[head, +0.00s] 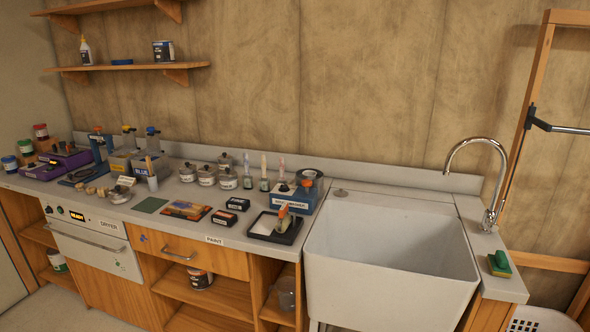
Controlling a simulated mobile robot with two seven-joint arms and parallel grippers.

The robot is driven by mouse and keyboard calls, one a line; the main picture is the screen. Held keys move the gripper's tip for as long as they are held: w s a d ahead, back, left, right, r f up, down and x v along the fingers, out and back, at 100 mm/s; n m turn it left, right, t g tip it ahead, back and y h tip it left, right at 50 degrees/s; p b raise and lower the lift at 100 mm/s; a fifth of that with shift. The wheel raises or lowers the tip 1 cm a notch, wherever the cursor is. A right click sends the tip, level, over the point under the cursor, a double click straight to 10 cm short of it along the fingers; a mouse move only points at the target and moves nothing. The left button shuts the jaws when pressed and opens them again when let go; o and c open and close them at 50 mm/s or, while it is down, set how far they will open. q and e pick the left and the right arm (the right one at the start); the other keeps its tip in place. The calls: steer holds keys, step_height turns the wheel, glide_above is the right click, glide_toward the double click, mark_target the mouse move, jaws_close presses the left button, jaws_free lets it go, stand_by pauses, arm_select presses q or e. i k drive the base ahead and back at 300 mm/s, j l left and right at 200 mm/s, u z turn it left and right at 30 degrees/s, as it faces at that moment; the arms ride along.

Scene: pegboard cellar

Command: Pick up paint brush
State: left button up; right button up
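Neither of my grippers is in the head view. A black tray (264,229) lies on the counter just left of the sink, and a small tool with an orange and pale body (283,219) rests at its right side; it may be a paint brush, but it is too small to be sure. A wooden handle (149,165) stands upright by the cup at the left; its lower end is hidden. Two slim upright items (264,166) stand in small jars at the back; I cannot tell if they are brushes.
A deep white sink (390,270) with a chrome tap (478,142) fills the right. Lidded jars (207,175), small black boxes (224,218) and a blue box (292,199) crowd the counter. A green sponge (499,262) lies right of the sink. Shelves (130,68) hang above.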

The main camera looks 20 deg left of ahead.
mark_target(246, 176)
steer(key=j+z, duration=0.35)
steer(key=i+j+z, duration=0.1)
steer(key=j+z, duration=0.25)
steer(key=j, duration=0.15)
steer(key=j+z, duration=0.2)
steer(key=j, duration=0.25)
steer(key=k+j+z, duration=0.15)
steer(key=j, duration=0.9)
steer(key=k+j+z, duration=0.1)
steer(key=j, duration=0.55)
steer(key=k+j, duration=0.15)
steer(key=j, duration=0.45)
steer(key=z, duration=0.05)
